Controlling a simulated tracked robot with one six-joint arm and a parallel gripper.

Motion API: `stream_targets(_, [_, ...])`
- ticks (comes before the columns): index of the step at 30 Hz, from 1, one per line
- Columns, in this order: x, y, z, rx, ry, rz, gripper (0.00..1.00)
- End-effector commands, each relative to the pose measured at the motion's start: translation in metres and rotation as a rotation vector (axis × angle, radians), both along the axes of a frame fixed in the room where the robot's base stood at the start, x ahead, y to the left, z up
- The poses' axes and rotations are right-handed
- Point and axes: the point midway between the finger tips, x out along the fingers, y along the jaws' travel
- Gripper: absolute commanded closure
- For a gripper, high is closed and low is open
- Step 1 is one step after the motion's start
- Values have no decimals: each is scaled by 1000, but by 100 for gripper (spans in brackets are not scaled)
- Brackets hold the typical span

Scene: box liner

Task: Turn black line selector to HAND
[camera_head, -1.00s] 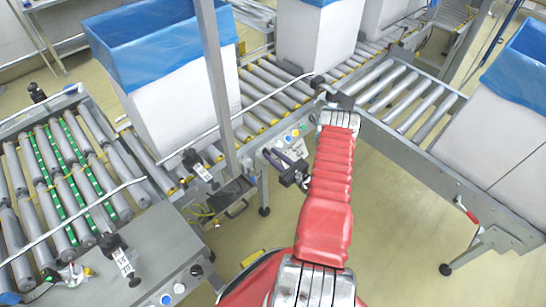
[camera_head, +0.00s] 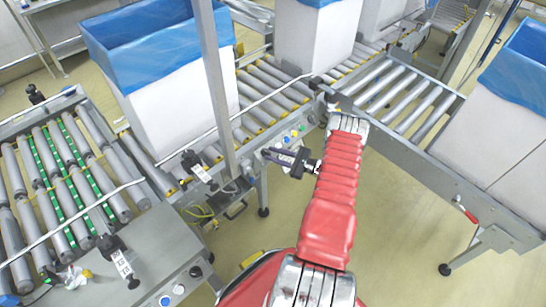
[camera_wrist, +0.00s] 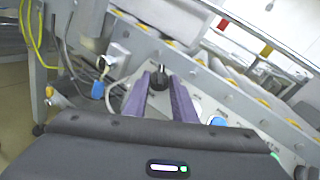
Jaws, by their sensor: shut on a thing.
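The black selector (camera_wrist: 160,79) sits on the pale control panel in the wrist view, between the tips of my two purple-grey fingers. My gripper (camera_wrist: 159,84) is shut on it. The selector's upper part points up in that picture; the position labels are too small to read. In the head view my gripper (camera_head: 265,153) reaches left from the end of my red arm to the panel on the conveyor's side. The selector itself is hidden there by my gripper.
Colored buttons, including a blue one (camera_head: 286,139), sit beside my gripper; a blue button (camera_wrist: 217,121) also shows in the wrist view. Roller conveyors (camera_head: 270,92) carry white boxes with blue liners (camera_head: 175,110). An upright metal post (camera_head: 216,90) stands left of the panel.

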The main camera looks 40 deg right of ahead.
Motion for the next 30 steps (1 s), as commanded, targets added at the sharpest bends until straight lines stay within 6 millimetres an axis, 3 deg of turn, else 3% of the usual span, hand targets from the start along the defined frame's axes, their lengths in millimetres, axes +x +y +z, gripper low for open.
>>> stream_targets(12, [4, -4, 2, -173, -6, 200, 98])
stream_targets(29, [5, -4, 3, -201, -7, 235, 98])
stream_targets(30, [5, -4, 3, -201, -7, 235, 74])
